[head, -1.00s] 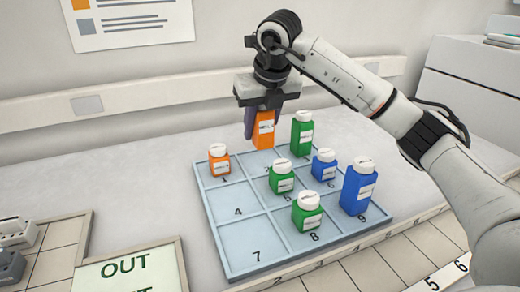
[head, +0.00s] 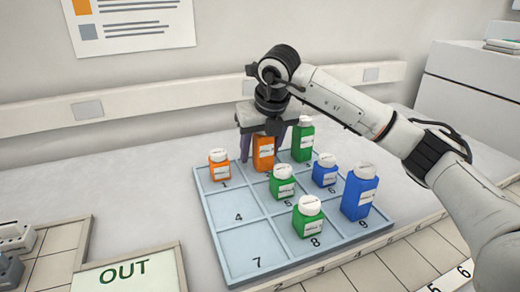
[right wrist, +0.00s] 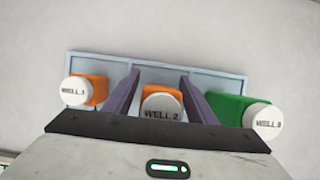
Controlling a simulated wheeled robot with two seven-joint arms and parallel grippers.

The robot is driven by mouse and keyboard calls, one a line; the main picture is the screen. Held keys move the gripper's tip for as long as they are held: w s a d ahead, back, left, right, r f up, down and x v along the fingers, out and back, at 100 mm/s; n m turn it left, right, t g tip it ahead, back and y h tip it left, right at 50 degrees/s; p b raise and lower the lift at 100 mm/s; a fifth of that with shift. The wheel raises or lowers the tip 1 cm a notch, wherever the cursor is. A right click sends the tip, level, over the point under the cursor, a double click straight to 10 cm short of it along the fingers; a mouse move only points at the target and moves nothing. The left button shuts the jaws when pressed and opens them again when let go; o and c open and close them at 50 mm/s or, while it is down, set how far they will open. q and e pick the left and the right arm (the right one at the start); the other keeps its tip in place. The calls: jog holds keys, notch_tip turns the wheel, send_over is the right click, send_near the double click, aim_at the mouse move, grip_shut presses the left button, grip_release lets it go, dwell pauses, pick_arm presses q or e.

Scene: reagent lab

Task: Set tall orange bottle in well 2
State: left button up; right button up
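The tall orange bottle (head: 263,153) stands upright in well 2, the back middle compartment of the blue tray (head: 239,235). Its white cap reads "WELL 2" in the right wrist view (right wrist: 161,113). My right gripper (head: 263,150) is above the bottle with its two purple fingers spread on either side. The right wrist view shows gaps between the fingers (right wrist: 160,100) and the bottle, so the gripper is open around it. Its palm hides the bottle's cap in the head view. My left gripper is not in view.
A small orange bottle (head: 219,166) stands in well 1 and a tall green bottle (head: 302,142) in well 3, close to the right finger. Other green and blue bottles fill wells 5, 6, 8 and 9. Wells 4 and 7 are empty. An OUT sign (head: 125,272) lies front left.

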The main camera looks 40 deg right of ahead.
jog(key=v, duration=1.2)
jog(key=shift+p, duration=0.35)
